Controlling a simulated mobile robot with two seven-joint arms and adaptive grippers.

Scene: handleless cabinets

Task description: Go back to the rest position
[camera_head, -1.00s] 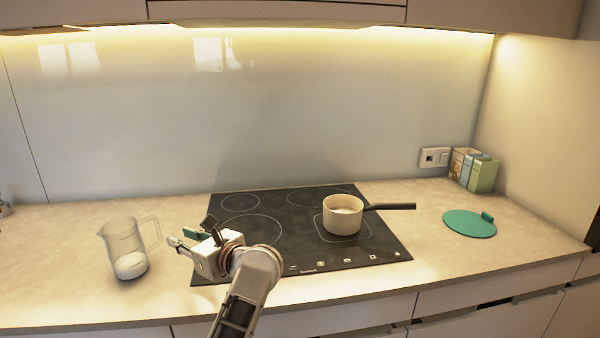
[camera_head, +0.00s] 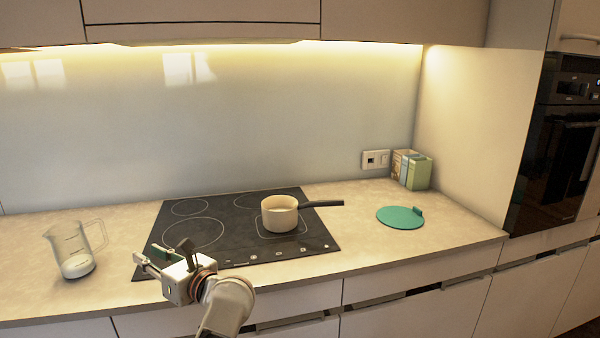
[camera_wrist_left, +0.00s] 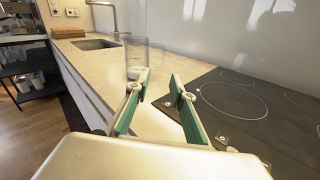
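My left gripper (camera_head: 163,254) is in front of the hob at the counter's front edge. In the left wrist view my left gripper (camera_wrist_left: 160,88) has its two green-padded fingers apart, with nothing between them. A clear measuring jug (camera_head: 72,250) with some white contents stands upright on the counter to the left of the gripper, apart from it. The jug also shows in the left wrist view (camera_wrist_left: 136,58), beyond the fingertips. A cream pot (camera_head: 280,214) with a dark handle stands on the right part of the hob. My right gripper is not seen.
The black hob (camera_head: 232,208) is set in the pale counter (camera_head: 340,228). A green round lid (camera_head: 400,217) lies right of the hob, with several boxes (camera_head: 412,170) behind it. A built-in oven (camera_head: 558,150) is at the far right. A sink (camera_wrist_left: 98,44) shows in the left wrist view.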

